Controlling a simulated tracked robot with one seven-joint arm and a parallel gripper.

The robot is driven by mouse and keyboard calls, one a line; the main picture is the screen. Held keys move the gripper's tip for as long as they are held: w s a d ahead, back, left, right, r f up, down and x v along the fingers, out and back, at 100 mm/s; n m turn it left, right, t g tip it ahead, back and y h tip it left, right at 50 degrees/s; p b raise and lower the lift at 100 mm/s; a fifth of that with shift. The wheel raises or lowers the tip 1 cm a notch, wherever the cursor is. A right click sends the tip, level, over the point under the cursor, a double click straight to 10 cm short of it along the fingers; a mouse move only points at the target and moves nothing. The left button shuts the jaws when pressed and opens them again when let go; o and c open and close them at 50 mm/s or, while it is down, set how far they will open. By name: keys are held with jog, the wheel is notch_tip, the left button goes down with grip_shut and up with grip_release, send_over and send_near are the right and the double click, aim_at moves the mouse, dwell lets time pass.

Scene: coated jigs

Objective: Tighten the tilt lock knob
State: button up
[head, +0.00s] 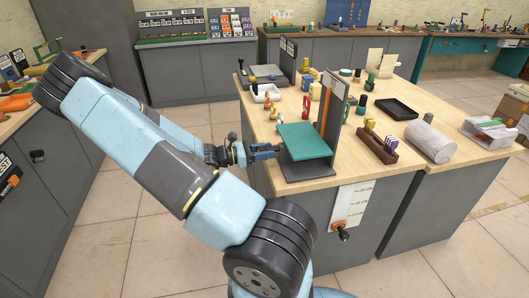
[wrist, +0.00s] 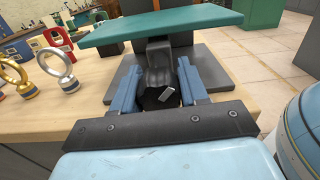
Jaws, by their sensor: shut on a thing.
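The tilt jig has a teal plate (head: 303,141) on a dark grey base (head: 306,171) with an upright post behind it. The plate also shows across the top of the wrist view (wrist: 160,24). The dark tilt lock knob (wrist: 158,65) sits below the plate's near edge, with a small pale mark on the black area at its near end. My gripper (head: 280,151) reaches in from the left at the jig's near side. In the wrist view its two blue fingers (wrist: 158,80) are shut on the knob, one on each side. The knob is hidden in the head view.
Gold and silver rings on stands (wrist: 57,62) and a red frame (wrist: 57,37) stand left of the jig in the wrist view. A brown block holder (head: 377,146) and a grey roll (head: 430,141) lie to its right. Bare wooden tabletop (head: 262,128) shows left of the jig.

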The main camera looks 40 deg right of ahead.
jog(key=shift+w, duration=0.2)
jog(key=m, duration=0.5)
jog(key=shift+w+m, duration=0.1)
jog(key=shift+m, duration=1.9)
jog(key=o, duration=0.7)
jog(key=shift+d+f, duration=0.1)
jog(key=o, duration=0.4)
jog(key=shift+c, duration=0.2)
jog(key=v, duration=1.3)
jog(key=shift+w+a, duration=0.15)
jog(key=shift+a, duration=0.2)
